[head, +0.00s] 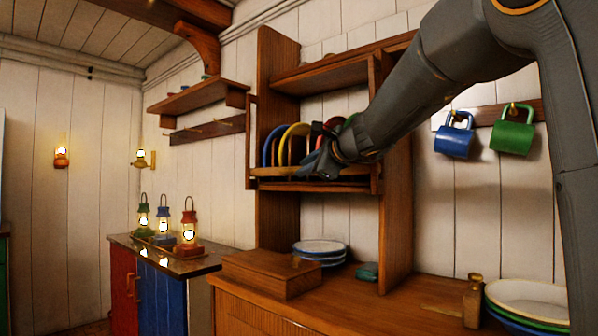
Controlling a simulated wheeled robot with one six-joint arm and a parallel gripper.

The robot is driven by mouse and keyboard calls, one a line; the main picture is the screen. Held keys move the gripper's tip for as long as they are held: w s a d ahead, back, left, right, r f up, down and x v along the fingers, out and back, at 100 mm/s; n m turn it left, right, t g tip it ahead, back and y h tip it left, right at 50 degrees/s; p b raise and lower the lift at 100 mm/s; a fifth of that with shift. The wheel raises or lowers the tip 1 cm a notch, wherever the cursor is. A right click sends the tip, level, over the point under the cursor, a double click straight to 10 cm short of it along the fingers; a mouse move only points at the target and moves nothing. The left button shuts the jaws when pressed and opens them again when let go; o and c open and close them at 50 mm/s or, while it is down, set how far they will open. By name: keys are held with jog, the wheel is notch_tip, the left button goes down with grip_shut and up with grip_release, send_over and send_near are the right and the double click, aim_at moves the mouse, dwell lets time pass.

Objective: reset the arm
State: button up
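My arm reaches in from the upper right of the head view, across the front of the wooden plate rack (395,200). My gripper (318,163) is at the rack's middle shelf, close in front of several upright plates. A yellow plate (291,143) and a blue plate (268,150) stand just left of it. A red and a green edge show behind the gripper, partly hidden by it. The fingers are small and dark here, so I cannot tell whether they are apart, or whether they touch a plate.
Below are a wooden box (270,273), stacked plates (320,251) and a counter (400,300). More stacked plates (528,300) stand at the right. A blue mug (454,141) and green mug (512,134) hang behind my arm. Lit lanterns (188,233) stand on the left cabinet.

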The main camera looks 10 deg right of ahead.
jog(key=shift+s+d, duration=0.1)
jog(key=shift+s, duration=0.25)
